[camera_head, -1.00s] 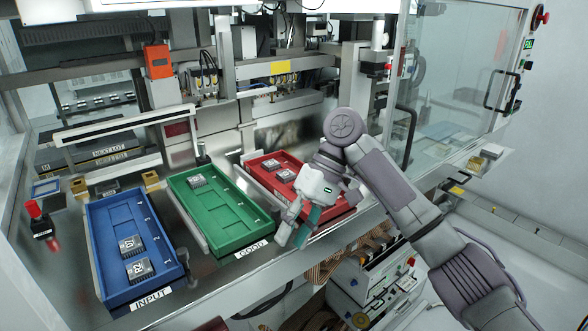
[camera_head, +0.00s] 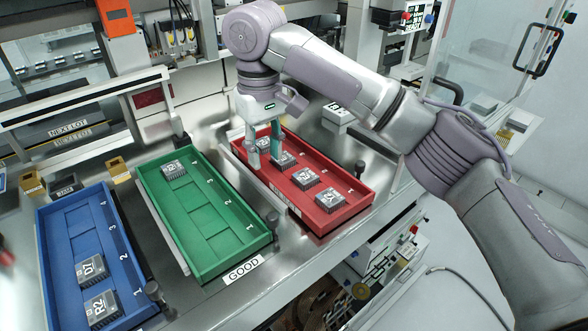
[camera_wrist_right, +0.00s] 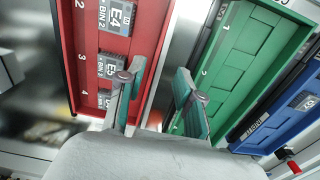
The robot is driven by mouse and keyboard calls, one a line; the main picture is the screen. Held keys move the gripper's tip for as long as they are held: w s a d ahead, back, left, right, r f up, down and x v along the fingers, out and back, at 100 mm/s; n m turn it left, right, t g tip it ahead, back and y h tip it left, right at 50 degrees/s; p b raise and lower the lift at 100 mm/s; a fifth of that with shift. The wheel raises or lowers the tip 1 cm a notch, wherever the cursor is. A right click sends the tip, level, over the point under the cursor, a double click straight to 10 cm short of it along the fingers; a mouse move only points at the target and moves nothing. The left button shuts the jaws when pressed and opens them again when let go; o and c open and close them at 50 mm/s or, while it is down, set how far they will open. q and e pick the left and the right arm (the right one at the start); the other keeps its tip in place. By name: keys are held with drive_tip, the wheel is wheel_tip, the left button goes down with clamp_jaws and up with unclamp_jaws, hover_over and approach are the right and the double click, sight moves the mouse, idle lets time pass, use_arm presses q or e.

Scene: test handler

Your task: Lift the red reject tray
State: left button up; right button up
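The red reject tray (camera_head: 352,204) lies at the right of the row of trays in the head view and holds several dark chips with white labels. It also shows at the left of the right wrist view (camera_wrist_right: 73,38). My right gripper (camera_head: 265,154) is open at the tray's left long side. In the right wrist view its two fingers (camera_wrist_right: 160,92) are apart, with the tray's near long wall appearing between them. One finger covers part of the tray's inside. I cannot tell whether the fingers touch the wall. My left gripper is not in view.
The green GOOD tray (camera_head: 263,235) stands just left of the red one, with one chip (camera_head: 174,169). The blue INPUT tray (camera_head: 47,255) is further left with two chips. A small post (camera_head: 272,221) stands between green and red trays. Machine frames rise behind.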

sight(268, 177)
drive_tip(key=shift+w+d+f+p, duration=0.1)
drive_tip(key=shift+w+f+p, duration=0.15)
drive_tip(key=shift+f, duration=0.3)
drive_tip(key=shift+w+f+p, duration=0.1)
drive_tip(key=shift+f+p, duration=0.1)
drive_tip(key=shift+f, duration=0.3)
wheel_tip(268, 177, down, 4)
drive_tip(key=shift+r+p, duration=0.25)
drive_tip(key=shift+p, duration=0.55)
drive_tip(key=shift+f, duration=0.4)
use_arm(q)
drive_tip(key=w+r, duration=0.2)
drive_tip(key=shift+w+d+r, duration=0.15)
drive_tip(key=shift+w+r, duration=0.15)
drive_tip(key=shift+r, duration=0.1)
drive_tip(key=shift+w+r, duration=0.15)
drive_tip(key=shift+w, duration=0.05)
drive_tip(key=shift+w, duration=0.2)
use_arm(e)
drive_tip(key=shift+f, duration=0.1)
clamp_jaws()
